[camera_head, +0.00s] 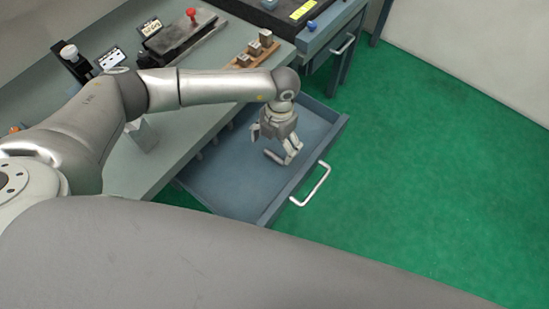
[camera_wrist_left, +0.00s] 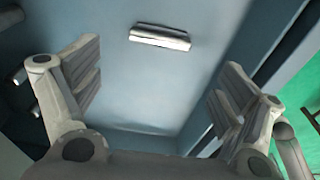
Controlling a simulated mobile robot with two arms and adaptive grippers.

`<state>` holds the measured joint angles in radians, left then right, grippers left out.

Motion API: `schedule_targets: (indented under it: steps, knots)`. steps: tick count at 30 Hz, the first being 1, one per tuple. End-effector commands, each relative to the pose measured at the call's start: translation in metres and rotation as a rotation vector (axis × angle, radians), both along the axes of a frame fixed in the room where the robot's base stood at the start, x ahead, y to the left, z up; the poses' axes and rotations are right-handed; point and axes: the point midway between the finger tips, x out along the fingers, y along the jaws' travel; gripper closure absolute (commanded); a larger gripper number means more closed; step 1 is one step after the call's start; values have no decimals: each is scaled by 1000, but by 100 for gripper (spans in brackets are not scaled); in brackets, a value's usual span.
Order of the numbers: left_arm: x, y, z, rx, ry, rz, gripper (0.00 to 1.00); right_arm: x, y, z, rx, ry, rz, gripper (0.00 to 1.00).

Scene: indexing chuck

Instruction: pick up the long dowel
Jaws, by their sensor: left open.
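My left gripper (camera_head: 285,155) hangs down into the open blue-grey drawer (camera_head: 225,178). In the left wrist view its fingers (camera_wrist_left: 160,75) are spread wide with nothing between them. A pale metallic bar (camera_wrist_left: 160,37), which looks like the dowel, lies on the drawer floor beyond the fingertips, near the top of that view. It is apart from the fingers. My right gripper is not in view.
Small cylindrical pieces (camera_wrist_left: 18,75) show at the left edge of the wrist view. The drawer has low walls and a white handle (camera_head: 313,185). The bench (camera_head: 125,172) above holds a wooden block rack (camera_head: 256,48) and a red-knobbed fixture (camera_head: 183,38). Green floor lies clear at right.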

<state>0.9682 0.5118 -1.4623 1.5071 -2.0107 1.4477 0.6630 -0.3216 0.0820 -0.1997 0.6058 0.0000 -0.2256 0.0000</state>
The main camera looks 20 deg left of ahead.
Motion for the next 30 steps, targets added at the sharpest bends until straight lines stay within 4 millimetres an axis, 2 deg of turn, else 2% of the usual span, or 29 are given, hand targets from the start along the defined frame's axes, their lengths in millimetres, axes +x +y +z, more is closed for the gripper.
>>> schedule_targets:
  steps: [5, 10, 16, 24, 30]
  knots:
    - [1, 0, -10, -1, -1, -1, 8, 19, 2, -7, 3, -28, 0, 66]
    - [3, 0, -30, 0, 0, 0, 8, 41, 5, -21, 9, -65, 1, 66]
    - [3, 0, -54, -2, 0, 0, 8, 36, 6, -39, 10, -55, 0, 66]
    - [2, 0, -55, -2, 0, 0, 8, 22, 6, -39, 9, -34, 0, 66]
    - [2, 1, -55, -1, -1, 0, 32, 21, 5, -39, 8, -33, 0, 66]
